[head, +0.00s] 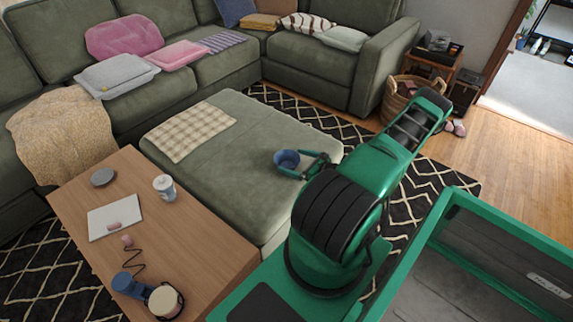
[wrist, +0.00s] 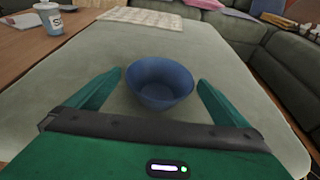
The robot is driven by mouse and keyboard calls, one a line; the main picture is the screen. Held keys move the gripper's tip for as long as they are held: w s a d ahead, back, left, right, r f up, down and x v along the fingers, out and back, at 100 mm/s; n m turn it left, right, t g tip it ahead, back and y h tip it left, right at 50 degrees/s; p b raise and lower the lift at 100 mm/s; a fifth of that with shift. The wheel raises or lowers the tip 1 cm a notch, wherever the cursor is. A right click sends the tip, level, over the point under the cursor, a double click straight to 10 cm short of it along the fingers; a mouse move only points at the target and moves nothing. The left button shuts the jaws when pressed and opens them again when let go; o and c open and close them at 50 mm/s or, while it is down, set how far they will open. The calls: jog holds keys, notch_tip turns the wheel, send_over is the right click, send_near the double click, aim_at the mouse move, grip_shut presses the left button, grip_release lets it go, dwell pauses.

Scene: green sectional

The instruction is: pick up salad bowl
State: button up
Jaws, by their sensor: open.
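The salad bowl is a small blue bowl (head: 287,160) on the green ottoman (head: 225,175), near its right end in the head view. In the wrist view the bowl (wrist: 160,83) stands upright and looks empty. My gripper (head: 303,167) is at the bowl; its two green fingers are open. In the wrist view the fingers of my gripper (wrist: 160,85) show to the left and right of the bowl, with gaps on both sides. The bowl is not held. Part of its near side in the head view is hidden by a finger.
A green sofa (head: 180,90) stands behind. A wicker basket (head: 398,100) is at the right.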

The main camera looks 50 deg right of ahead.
aim_at(279, 156)
jog(key=x, duration=0.4)
jog(key=shift+w+f, duration=0.1)
jog(key=shift+w, duration=0.1)
jog(key=shift+d, duration=0.1)
jog(key=c, duration=0.9)
jog(key=shift+c, duration=0.2)
